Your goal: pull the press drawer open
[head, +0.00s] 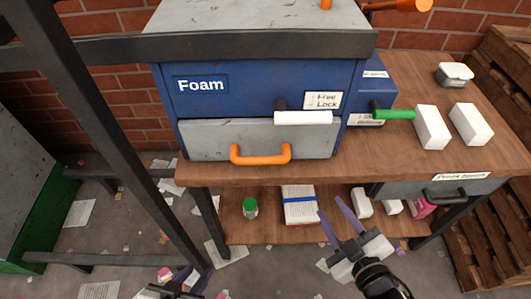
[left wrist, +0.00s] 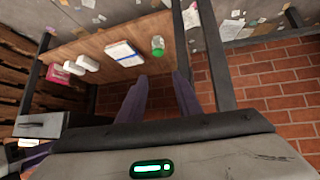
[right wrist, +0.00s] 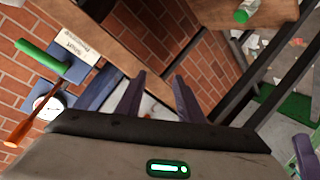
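A grey drawer (head: 425,188) with a dark bar handle (head: 460,195) sits under the right end of the bench top. The small label (head: 461,176) above it seems to begin with "Press". The drawer looks shut, and a grey box that seems to be it shows in the left wrist view (left wrist: 40,124). My right gripper (head: 331,206) is open and empty, left of this drawer and in front of the lower shelf. My left gripper (head: 190,279) is low at the bottom edge, partly cut off; its fingers are apart and empty in the left wrist view (left wrist: 161,76).
The blue Foam press (head: 260,95) stands on the wooden bench (head: 400,165), with an orange handle (head: 260,155) on its grey front. White blocks (head: 432,127) lie on top. The lower shelf holds a green-capped jar (head: 250,207) and a book (head: 299,204). A dark post (head: 120,140) stands at left.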

